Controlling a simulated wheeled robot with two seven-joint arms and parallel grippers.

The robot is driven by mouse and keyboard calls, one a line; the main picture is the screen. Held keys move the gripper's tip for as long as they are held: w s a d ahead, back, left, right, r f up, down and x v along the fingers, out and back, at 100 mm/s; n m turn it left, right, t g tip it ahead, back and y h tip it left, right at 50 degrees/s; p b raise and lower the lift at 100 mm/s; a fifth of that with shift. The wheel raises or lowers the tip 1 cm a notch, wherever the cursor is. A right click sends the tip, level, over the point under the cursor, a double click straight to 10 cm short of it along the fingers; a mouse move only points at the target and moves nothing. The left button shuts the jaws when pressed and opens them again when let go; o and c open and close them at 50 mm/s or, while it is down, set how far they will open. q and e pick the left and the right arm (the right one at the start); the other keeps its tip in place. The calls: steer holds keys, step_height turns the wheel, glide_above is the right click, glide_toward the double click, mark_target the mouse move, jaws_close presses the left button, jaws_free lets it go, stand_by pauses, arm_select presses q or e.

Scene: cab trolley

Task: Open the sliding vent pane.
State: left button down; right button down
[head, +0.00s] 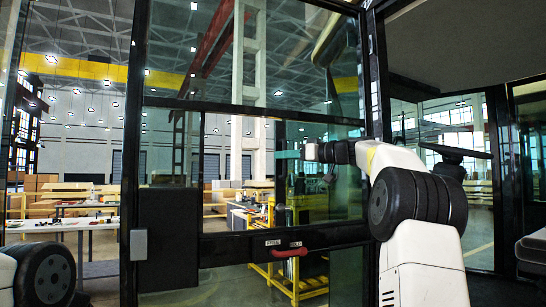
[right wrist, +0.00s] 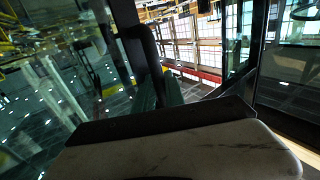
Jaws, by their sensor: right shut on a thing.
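The sliding vent pane (head: 325,203) is green-tinted glass in the middle band of the dark-framed cab door. Its dark upright left edge stands near the band's middle, and the strip left of it looks clearer and untinted. My right gripper (head: 289,155) reaches in from the right to that edge. In the right wrist view its green fingers (right wrist: 158,94) are closed around a dark upright handle bar (right wrist: 150,52); the hand partly hides the grip. My left gripper is out of view; only part of my left arm shows at lower left.
A red handle (head: 290,252) sits on the door's lower rail below a small label (head: 283,242). A dark lock box (head: 168,237) is at the door's left. A steering wheel (head: 455,152) stands at right. Workbenches and a yellow rack (head: 297,288) lie beyond the glass.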

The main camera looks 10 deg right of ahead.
steer(key=c, duration=1.4)
jaws_free()
steer(key=v, duration=0.8)
steer(key=shift+a, duration=0.1)
